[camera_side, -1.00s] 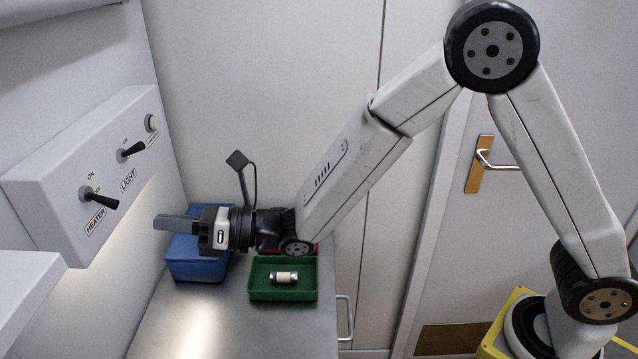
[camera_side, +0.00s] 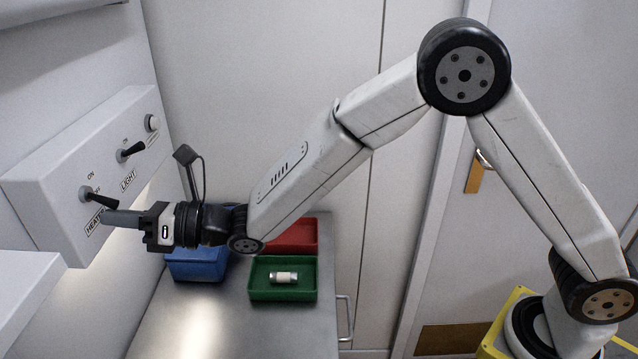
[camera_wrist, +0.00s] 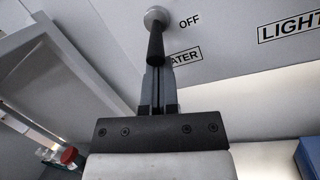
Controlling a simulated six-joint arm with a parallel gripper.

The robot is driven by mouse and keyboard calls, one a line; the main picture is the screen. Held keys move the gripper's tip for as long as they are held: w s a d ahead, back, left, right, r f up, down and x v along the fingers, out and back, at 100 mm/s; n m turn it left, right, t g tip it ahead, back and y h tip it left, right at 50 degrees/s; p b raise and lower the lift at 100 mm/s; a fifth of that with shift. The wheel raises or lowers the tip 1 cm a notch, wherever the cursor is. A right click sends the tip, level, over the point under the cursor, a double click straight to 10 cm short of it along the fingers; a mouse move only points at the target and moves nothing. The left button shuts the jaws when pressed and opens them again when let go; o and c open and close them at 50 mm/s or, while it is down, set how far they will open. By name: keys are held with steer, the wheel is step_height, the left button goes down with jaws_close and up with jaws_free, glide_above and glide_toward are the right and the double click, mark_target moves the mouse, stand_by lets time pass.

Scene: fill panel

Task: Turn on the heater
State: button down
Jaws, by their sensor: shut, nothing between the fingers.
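The heater switch (camera_side: 98,199) is a black toggle lever on the grey wall panel (camera_side: 55,215), above the HEATER label. Its lever slants outward and down, away from the ON mark. My gripper (camera_side: 106,217) is shut and empty, with its fingertips just below the lever's end in the side view. In the wrist view the lever (camera_wrist: 156,42) hangs from its round base toward my fingertips (camera_wrist: 158,70) and overlaps them. I cannot tell whether they touch. The fingers partly cover the HEATER label.
A second lever, the light switch (camera_side: 132,151), and a round knob (camera_side: 152,123) sit farther along the panel. A white shelf (camera_side: 28,290) juts out below left. Blue (camera_side: 195,268), red (camera_side: 295,238) and green (camera_side: 262,293) bins stand on the table; the green one holds a small cylinder (camera_side: 284,277).

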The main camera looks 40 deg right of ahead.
steer(key=shift+s+d+r+g+h, duration=0.2)
steer(key=shift+r+g+h, duration=0.35)
steer(key=shift+h, duration=0.25)
stand_by(0.6)
steer(key=shift+s+d+r+m+g+h, duration=0.15)
steer(key=shift+r+g+h, duration=0.1)
steer(key=shift+g+h, duration=0.25)
steer(key=shift+s+d+r+m+g+h, duration=0.15)
steer(key=shift+r+g+h, duration=0.15)
steer(key=shift+h, duration=0.2)
steer(key=shift+r, duration=0.45)
steer(key=s+d+r, duration=0.4)
steer(key=d+r, duration=0.2)
steer(key=shift+s+d, duration=0.2)
steer(key=shift+s, duration=0.1)
